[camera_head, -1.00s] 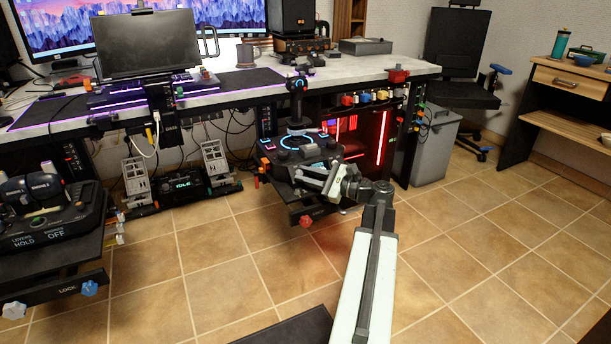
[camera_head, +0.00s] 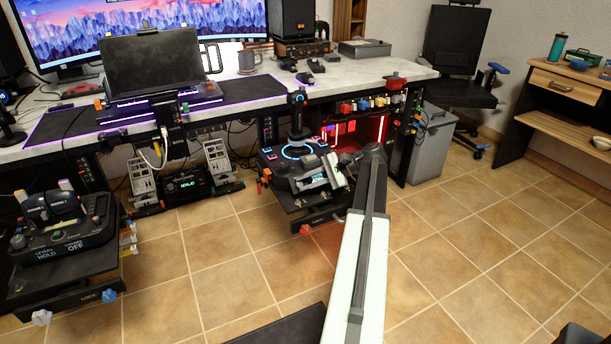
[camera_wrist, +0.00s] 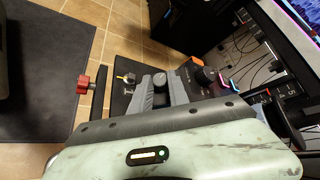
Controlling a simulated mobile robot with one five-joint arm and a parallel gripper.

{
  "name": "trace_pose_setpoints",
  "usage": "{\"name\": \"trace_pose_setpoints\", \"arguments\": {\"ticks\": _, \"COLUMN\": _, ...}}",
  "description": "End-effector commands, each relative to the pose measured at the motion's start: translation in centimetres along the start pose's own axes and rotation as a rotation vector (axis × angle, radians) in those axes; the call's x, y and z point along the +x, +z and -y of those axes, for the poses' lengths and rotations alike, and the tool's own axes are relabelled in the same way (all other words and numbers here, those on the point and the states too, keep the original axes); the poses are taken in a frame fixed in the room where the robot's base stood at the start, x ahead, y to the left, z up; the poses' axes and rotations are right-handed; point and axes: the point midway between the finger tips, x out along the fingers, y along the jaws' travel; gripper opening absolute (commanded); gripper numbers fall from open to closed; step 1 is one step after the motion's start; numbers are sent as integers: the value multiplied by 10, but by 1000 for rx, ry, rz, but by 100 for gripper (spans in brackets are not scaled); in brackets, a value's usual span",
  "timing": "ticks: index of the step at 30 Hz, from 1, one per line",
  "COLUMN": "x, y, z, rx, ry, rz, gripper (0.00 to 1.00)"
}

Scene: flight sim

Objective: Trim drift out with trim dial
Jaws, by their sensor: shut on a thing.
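The flight stick base (camera_head: 285,185) stands on a dark shelf at the front of the desk, with a black stick (camera_head: 297,115) upright on a glowing blue ring. My gripper (camera_head: 318,178) is low over the right front of this base. In the wrist view my gripper (camera_wrist: 161,88) has its two grey fingers around a small round grey knob (camera_wrist: 159,78), which looks like the trim dial, and is shut on it. The fingers hide the knob's sides. In the head view my gripper hides the dial. A small knob with an orange mark (camera_wrist: 128,79) sits beside it.
A red star knob (camera_head: 305,229) sticks out below the stick shelf. A lever unit (camera_head: 65,225) stands on another shelf at left. Pedals (camera_head: 142,182) and a display box (camera_head: 187,186) are under the desk. Tiled floor at right is clear.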

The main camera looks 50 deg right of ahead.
Motion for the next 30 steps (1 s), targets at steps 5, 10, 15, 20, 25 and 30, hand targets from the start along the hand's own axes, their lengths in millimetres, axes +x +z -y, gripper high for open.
{"name": "trace_pose_setpoints", "arguments": {"ticks": 5, "x": -2, "y": 1, "z": 9, "rx": -64, "ry": 80, "rz": -2, "gripper": 0}}
{"name": "trace_pose_setpoints", "arguments": {"ticks": 10, "x": -1, "y": 0, "z": 9, "rx": -104, "ry": 135, "rz": -3, "gripper": 0}}
{"name": "trace_pose_setpoints", "arguments": {"ticks": 15, "x": -1, "y": -1, "z": 8, "rx": -126, "ry": 164, "rz": -4, "gripper": 0}}
{"name": "trace_pose_setpoints", "arguments": {"ticks": 20, "x": 0, "y": -1, "z": 8, "rx": -133, "ry": 174, "rz": -5, "gripper": 0}}
{"name": "trace_pose_setpoints", "arguments": {"ticks": 25, "x": 0, "y": -1, "z": 8, "rx": -134, "ry": 174, "rz": -5, "gripper": 0}}
{"name": "trace_pose_setpoints", "arguments": {"ticks": 30, "x": 0, "y": -2, "z": 8, "rx": -133, "ry": 174, "rz": -5, "gripper": 24}}
